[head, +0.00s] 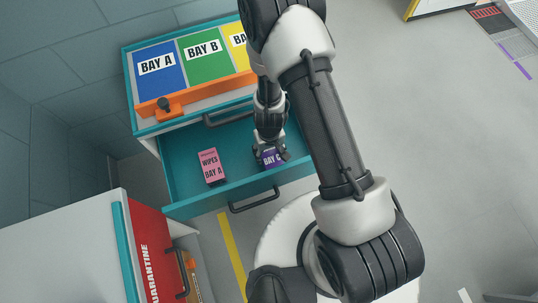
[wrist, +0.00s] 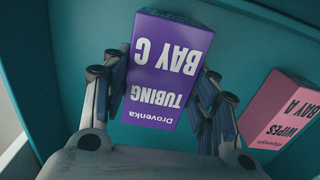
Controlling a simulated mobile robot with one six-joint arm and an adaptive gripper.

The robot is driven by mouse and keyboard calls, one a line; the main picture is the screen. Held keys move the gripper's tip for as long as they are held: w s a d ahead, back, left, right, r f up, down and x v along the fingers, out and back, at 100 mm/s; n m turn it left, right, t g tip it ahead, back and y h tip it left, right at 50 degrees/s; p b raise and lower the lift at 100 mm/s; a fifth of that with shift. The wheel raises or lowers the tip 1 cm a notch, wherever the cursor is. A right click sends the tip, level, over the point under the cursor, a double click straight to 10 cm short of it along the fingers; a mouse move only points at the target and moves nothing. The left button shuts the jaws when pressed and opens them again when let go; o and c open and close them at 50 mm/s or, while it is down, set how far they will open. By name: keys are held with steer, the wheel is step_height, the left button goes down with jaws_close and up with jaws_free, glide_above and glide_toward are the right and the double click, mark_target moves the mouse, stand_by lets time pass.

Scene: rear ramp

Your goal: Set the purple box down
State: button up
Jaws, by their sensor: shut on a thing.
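The purple box (wrist: 165,75) is labelled Drovenka TUBING BAY C. My gripper (wrist: 160,105) is shut on it, with a finger on each side in the wrist view. In the head view my gripper (head: 270,153) reaches down into the open teal drawer (head: 240,181), and the purple box (head: 272,159) shows partly beneath the fingers, near the drawer's right side. I cannot tell whether the box touches the drawer floor.
A pink WIPES BAY A box (head: 210,166) stands in the drawer to the left. Above are blue BAY A (head: 158,83), green BAY B (head: 207,62) and a partly hidden yellow bay (head: 238,42). A red QUARANTINE front (head: 150,245) is at lower left. Drawer floor between the boxes is clear.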

mark_target(269, 152)
steer(key=shift+f, duration=0.6)
steer(key=shift+f+b, duration=0.25)
steer(key=shift+b, duration=0.15)
steer(key=o, duration=1.2)
steer(key=shift+r, duration=0.1)
step_height(269, 152, up, 12)
steer(key=p, duration=1.2)
steer(key=shift+r, duration=0.2)
